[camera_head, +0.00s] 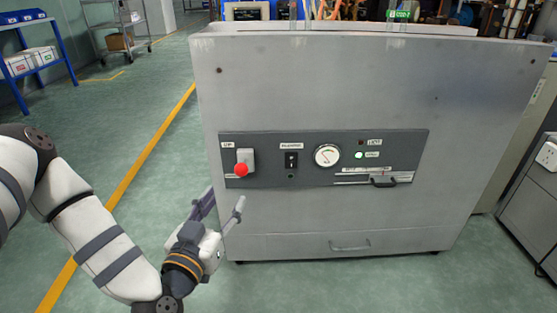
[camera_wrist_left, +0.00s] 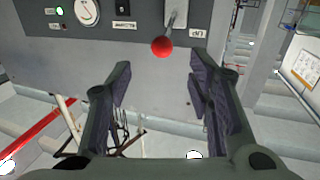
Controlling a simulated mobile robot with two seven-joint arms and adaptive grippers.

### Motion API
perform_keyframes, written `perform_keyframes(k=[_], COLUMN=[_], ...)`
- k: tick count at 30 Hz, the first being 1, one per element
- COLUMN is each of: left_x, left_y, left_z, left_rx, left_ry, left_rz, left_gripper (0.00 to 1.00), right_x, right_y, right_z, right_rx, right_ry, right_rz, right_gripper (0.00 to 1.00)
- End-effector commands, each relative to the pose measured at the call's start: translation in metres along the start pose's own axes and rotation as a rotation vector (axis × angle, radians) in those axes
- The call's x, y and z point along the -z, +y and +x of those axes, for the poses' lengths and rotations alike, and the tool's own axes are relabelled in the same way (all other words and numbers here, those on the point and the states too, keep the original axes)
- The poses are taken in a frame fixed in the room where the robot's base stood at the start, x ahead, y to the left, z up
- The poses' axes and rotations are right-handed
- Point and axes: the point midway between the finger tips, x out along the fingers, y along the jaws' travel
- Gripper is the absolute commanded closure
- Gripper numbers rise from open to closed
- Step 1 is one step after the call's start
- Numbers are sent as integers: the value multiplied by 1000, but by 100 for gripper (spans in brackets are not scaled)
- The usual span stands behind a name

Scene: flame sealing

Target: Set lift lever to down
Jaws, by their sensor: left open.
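The lift lever has a red ball knob (camera_head: 241,170) on a short grey plate at the left end of the dark control panel (camera_head: 320,182). Its knob points out from the panel, low on the plate; I cannot tell its exact setting. In the left wrist view the red knob (camera_wrist_left: 162,46) and its shaft show beyond the gap between my fingers. My left gripper (camera_head: 225,200) is open and empty, below and slightly left of the knob, apart from it. In the left wrist view the open fingers (camera_wrist_left: 160,75) flank the space before the knob. My right gripper is not in view.
The big grey machine (camera_head: 330,90) fills the middle. Right of the lever the panel carries a black switch (camera_head: 291,160), a round gauge (camera_head: 327,155) and a black handle (camera_head: 383,182). A drawer handle (camera_head: 350,246) sits low. Open green floor lies to the left.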

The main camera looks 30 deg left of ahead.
Motion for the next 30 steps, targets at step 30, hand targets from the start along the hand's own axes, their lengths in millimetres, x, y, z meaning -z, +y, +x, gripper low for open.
perform_keyframes(k=[30], left_x=[4], left_y=[-2], left_z=[122], left_rx=[5], left_ry=[10], left_rz=[1], left_gripper=[66], right_x=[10], right_y=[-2], right_z=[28], right_rx=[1], right_ry=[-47], right_rz=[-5], right_gripper=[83])
